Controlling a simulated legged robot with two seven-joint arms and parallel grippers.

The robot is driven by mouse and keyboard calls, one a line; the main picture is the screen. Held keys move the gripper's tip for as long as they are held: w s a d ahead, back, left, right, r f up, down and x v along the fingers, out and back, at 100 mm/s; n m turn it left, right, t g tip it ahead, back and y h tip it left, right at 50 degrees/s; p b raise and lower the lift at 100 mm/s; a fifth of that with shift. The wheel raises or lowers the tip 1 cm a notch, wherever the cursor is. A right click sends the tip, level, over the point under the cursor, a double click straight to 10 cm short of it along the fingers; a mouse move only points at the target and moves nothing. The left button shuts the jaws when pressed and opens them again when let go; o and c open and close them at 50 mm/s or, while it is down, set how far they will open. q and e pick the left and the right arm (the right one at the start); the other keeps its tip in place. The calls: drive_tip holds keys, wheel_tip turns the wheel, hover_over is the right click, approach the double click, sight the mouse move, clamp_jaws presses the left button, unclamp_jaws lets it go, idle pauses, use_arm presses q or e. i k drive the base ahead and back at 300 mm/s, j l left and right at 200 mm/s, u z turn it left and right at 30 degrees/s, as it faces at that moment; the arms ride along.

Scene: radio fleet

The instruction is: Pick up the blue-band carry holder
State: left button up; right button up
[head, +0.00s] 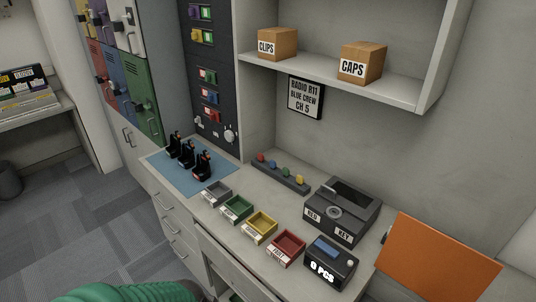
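No carry holder with a clear blue band can be made out. Several small black upright units, which look like radios or holders, stand on a blue mat (190,168) at the counter's left end; the front one (202,165) shows small red marks. Their bands are too small to read. A dark wall panel (213,80) above bears coloured items, including red, green, yellow and purple ones and a red and blue one (210,96); I cannot tell if any is a holder. Neither of my grippers is in view.
Grey (216,193), green (237,208), yellow (260,226) and red (286,247) trays line the counter front. A green rounded thing (130,292) is at the bottom edge. Floor at left is open.

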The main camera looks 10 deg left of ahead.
sight(188, 156)
drive_tip(key=i+j+z, duration=0.25)
drive_tip(key=j, duration=0.2)
drive_tip(key=i+j+z, duration=0.1)
drive_tip(key=j+z, duration=0.15)
drive_tip(key=j, duration=0.25)
drive_tip(key=i+j+z, duration=0.25)
drive_tip(key=j, duration=0.3)
drive_tip(key=j+z, duration=0.2)
drive_tip(key=j, duration=0.3)
drive_tip(key=i+j, duration=0.1)
drive_tip(key=j, duration=1.6)
drive_tip(key=i+j, duration=0.15)
drive_tip(key=j, duration=0.75)
drive_tip(key=i+j, duration=0.1)
drive_tip(key=j, duration=0.75)
drive_tip(key=i+j, duration=0.1)
drive_tip(key=j, duration=0.75)
